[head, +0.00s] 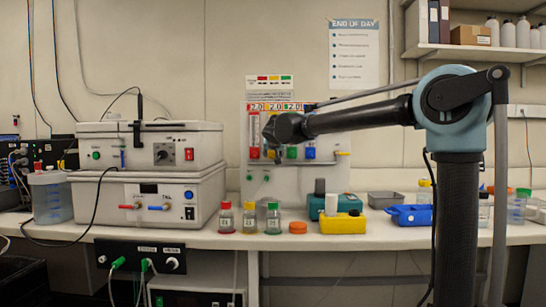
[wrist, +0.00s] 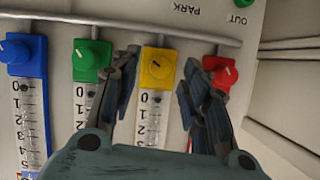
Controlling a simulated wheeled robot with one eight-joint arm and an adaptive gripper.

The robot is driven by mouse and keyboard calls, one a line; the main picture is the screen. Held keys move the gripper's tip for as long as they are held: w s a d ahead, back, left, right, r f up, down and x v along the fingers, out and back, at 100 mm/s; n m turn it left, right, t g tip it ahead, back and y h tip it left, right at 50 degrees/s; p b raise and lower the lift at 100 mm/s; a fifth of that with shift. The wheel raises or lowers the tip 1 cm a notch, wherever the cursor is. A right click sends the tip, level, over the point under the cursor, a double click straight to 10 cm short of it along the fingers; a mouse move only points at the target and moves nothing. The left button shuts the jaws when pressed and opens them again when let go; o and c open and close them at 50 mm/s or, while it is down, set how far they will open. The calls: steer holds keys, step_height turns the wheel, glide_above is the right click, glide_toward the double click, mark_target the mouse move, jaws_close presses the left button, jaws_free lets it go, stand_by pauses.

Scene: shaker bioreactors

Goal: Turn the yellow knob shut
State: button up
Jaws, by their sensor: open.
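The yellow knob (wrist: 156,67) sits at the top of a yellow-framed, scaled tube in the wrist view, with a small pale mark on its face. My gripper (wrist: 160,76) is open, with one finger on each side of the yellow knob and a visible gap to both. In the head view my gripper (head: 272,130) is in front of the flowmeter panel (head: 330,178) and partly hides the yellow column. How far the fingertips are from the panel in depth is hard to tell.
A green knob (wrist: 90,55) is left of my left finger and a red knob (wrist: 224,72) is close behind my right finger. A blue knob (wrist: 14,50) is farther left. Bottles, an orange lid (head: 298,228) and a yellow box (head: 343,224) stand on the bench below.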

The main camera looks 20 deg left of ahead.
steer(key=shift+x, duration=0.9)
jaws_close()
steer(key=shift+n+h, duration=0.4)
steer(key=shift+n, duration=0.1)
jaws_free()
steer(key=shift+s, duration=0.1)
